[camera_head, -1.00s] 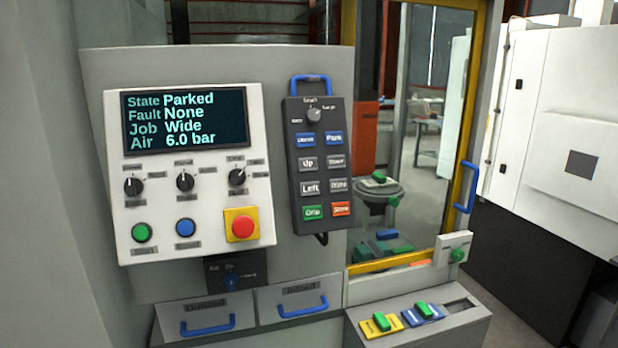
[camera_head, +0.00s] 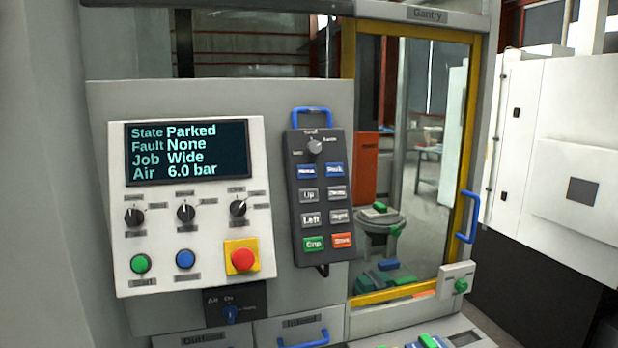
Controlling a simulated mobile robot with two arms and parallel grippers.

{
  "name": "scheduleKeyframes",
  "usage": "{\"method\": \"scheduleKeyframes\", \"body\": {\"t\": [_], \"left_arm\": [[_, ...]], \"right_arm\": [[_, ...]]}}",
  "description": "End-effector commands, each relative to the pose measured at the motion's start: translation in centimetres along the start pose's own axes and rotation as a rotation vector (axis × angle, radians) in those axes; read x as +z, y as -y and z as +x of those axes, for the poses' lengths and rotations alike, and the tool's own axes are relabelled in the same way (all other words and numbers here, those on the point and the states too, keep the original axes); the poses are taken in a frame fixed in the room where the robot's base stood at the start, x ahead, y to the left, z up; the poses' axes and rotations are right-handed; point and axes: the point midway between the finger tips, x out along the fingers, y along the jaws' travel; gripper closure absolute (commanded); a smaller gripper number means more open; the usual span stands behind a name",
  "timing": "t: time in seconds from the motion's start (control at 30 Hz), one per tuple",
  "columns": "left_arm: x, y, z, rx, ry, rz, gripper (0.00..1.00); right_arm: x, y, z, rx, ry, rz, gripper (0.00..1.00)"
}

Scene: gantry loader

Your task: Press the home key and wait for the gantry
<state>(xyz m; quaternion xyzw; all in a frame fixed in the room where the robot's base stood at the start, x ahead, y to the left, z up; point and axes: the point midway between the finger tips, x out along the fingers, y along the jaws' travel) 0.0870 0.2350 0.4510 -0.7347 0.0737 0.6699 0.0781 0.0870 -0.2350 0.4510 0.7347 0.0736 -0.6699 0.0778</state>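The pendant (camera_head: 319,197) is a dark keypad with a blue handle, hanging right of the control panel. Its blue home key (camera_head: 307,171) is at the upper left, beside the blue park key (camera_head: 335,170); the home label is blurred. The display (camera_head: 188,152) reads State Parked, Fault None, Job Wide, Air 6.0 bar. The gantry sign (camera_head: 427,14) is above the yellow-framed door (camera_head: 463,150). The gantry itself cannot be made out. Neither of my grippers is in view.
The white panel (camera_head: 145,274) carries knobs, a green button, a blue button and a red emergency stop (camera_head: 242,259). An air valve (camera_head: 231,313) and drawers (camera_head: 318,330) are below. A blue door handle (camera_head: 469,216) juts out at right. A white cabinet (camera_head: 570,150) stands far right.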

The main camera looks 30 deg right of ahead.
Motion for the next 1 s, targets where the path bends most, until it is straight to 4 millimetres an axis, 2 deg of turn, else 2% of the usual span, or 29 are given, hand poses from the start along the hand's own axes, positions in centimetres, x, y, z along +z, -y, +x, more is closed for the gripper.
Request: {"method": "scheduleKeyframes", "body": {"t": [0.47,0.6,0.67,1.0], "left_arm": [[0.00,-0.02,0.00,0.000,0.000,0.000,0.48],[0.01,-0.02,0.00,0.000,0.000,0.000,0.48],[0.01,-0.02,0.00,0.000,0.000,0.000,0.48],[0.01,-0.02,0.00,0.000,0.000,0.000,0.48]], "right_arm": [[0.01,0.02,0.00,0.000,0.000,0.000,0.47],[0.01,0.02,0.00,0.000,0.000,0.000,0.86],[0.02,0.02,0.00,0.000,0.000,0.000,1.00],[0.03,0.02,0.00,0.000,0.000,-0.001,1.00]]}}
